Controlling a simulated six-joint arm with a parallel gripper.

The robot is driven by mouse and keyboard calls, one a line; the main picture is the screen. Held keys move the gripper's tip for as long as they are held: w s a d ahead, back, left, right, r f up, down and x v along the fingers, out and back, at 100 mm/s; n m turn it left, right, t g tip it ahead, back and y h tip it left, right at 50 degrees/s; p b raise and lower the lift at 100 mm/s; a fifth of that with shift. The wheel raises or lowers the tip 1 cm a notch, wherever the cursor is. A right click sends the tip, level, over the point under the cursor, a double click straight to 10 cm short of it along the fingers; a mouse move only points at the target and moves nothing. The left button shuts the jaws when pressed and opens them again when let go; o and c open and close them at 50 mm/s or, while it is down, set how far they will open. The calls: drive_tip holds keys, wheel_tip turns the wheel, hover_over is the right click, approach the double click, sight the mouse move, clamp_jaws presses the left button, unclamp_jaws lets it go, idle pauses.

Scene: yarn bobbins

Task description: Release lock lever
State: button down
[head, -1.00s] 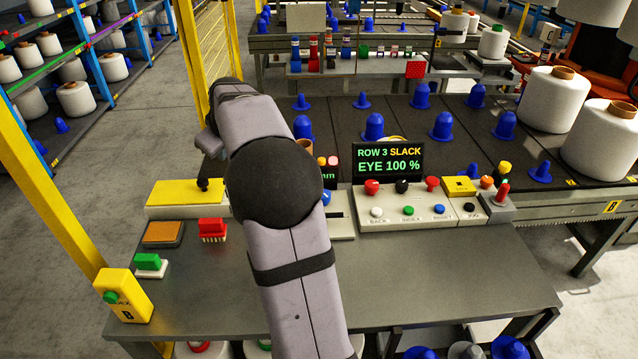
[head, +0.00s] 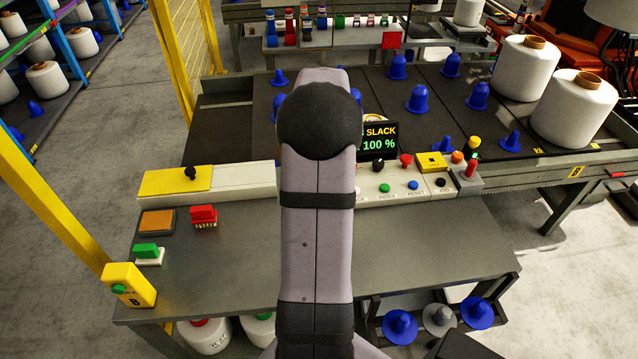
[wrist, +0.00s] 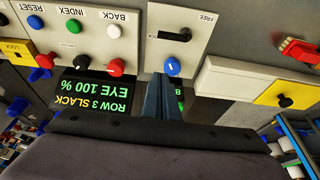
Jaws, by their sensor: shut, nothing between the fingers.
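In the wrist view, which is upside down, a pale plate marked FREE (wrist: 205,48) carries a short dark lever (wrist: 178,36) in a slot. A second label beside the slot is too small to read surely. A round blue button (wrist: 172,66) sits on the same plate. My gripper (wrist: 166,80) is shut and empty, its fingertips near the blue button and apart from the dark lever in the picture. Height above the plate cannot be told. In the head view my arm hides the gripper and the plate.
A button panel (head: 400,200) and a display (head: 380,138) reading SLACK stand beside my arm. A white box with a yellow top (head: 165,182) and black knob lies left.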

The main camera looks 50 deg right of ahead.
drive_tip(key=shift+f, duration=0.1)
drive_tip(key=p+x, duration=0.2)
drive_tip(key=x, duration=0.7)
drive_tip(key=shift+f, duration=0.35)
drive_tip(key=shift+s+a+f+p, duration=0.15)
drive_tip(key=shift+s+a+p, duration=0.35)
drive_tip(key=shift+s+a, duration=0.4)
drive_tip(key=shift+s+a+f, duration=0.2)
drive_tip(key=shift+s+a, duration=0.15)
